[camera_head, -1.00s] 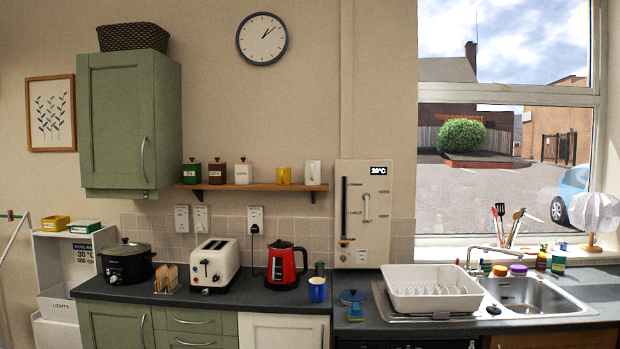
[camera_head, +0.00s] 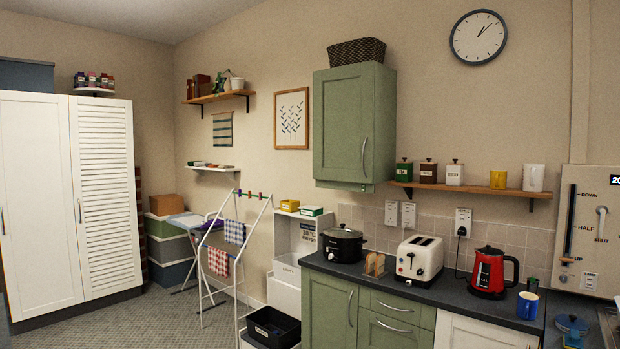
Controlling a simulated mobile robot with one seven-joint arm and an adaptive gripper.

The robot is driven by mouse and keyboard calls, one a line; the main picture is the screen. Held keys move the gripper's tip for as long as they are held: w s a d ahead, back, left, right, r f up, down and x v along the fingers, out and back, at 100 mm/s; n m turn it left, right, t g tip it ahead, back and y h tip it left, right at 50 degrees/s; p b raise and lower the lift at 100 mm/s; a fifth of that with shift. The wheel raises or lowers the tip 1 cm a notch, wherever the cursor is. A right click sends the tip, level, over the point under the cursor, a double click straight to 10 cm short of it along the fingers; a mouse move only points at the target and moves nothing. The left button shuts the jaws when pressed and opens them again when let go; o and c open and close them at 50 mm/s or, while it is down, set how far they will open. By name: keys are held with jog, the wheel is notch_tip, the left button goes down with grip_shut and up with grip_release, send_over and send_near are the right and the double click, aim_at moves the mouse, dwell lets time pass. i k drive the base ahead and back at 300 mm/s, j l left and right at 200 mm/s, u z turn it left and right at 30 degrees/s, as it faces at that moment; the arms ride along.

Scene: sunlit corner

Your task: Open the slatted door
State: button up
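The slatted door (camera_head: 104,200) is the right-hand door of a tall white wardrobe at the far left of the head view. It has horizontal slats over its whole height and looks shut. A dark handle (camera_head: 80,211) sits near its left edge. The plain left-hand door (camera_head: 38,215) beside it also looks shut, with its own handle at its left edge. My gripper is not in view.
A drying rack (camera_head: 232,245) with cloths stands right of the wardrobe, near an ironing board (camera_head: 188,221) and stacked boxes (camera_head: 168,245). A black crate (camera_head: 272,328) is low in front. The green counter unit (camera_head: 330,306) fills the right. Patterned floor before the wardrobe is clear.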

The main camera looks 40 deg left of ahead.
aim_at(102, 138)
jog(key=u, duration=2.4)
jog(key=i+l+z, duration=0.35)
jog(key=i, duration=0.35)
jog(key=i+z, duration=0.35)
jog(key=i, duration=0.4)
jog(key=i+u, duration=0.2)
jog(key=i, duration=0.35)
jog(key=i+l+u, duration=0.1)
jog(key=i+u, duration=0.15)
jog(key=i, duration=0.3)
jog(key=i+u, duration=0.25)
jog(key=i, duration=0.3)
jog(key=i+u, duration=0.25)
jog(key=i, duration=0.35)
jog(key=i+u, duration=0.2)
jog(key=i, duration=2.2)
jog(key=l, duration=0.1)
